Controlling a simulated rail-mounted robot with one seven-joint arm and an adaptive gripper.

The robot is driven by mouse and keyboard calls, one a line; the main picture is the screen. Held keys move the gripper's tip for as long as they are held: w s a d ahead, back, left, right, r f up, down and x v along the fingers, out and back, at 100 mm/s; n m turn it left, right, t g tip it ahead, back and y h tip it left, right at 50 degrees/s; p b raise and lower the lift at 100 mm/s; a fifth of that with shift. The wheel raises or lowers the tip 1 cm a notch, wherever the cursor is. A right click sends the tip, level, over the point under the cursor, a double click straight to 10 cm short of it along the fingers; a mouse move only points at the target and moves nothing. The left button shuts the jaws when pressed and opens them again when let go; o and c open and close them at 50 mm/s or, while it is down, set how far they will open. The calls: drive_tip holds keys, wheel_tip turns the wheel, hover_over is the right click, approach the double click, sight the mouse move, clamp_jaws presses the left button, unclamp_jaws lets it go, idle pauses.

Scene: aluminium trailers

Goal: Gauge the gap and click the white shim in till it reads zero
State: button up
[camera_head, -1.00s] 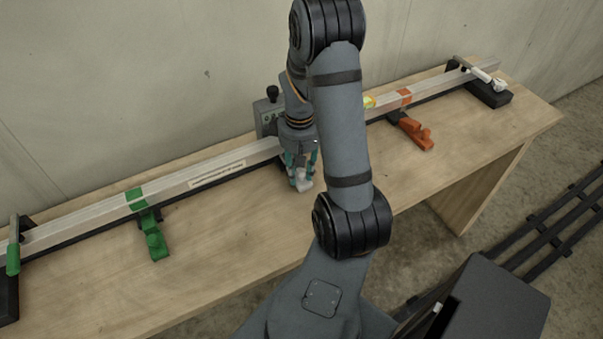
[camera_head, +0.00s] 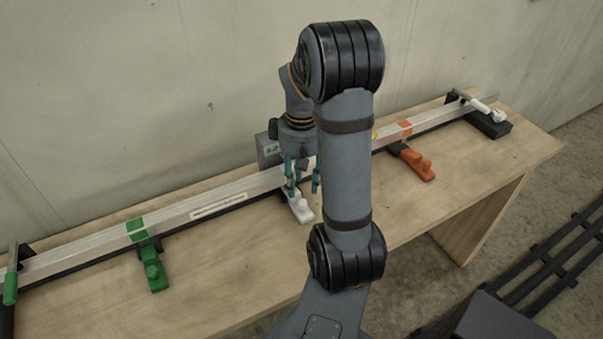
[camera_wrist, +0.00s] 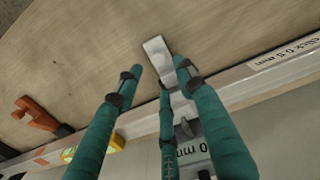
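The white shim (camera_head: 300,211) lies at the front of the aluminium bar (camera_head: 237,189), its handle end toward the table front. It shows in the wrist view (camera_wrist: 156,47), partly hidden by my fingers. My gripper (camera_head: 303,180) is over the shim's bar end, with teal fingers spread. In the wrist view my gripper (camera_wrist: 156,75) is open, and no finger clearly clamps the shim. The grey gauge box (camera_head: 268,149) stands behind the bar, partly hidden by my gripper; its full reading is unreadable. Part of its "0 mm" display (camera_wrist: 193,148) shows in the wrist view.
A green shim (camera_head: 153,271) sits left and an orange shim (camera_head: 416,164) right, each at a matching bar mark. Clamps with a green handle (camera_head: 10,289) and a white handle (camera_head: 488,109) hold the bar ends. The table front (camera_head: 225,282) is clear.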

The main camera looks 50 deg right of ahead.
sight(303, 203)
drive_tip(key=shift+r, duration=1.55)
wheel_tip(303, 203, down, 12)
drive_tip(key=shift+s+f, duration=0.1)
drive_tip(key=shift+s, duration=0.1)
drive_tip(key=shift+s+a, duration=0.15)
drive_tip(key=shift+s, duration=0.1)
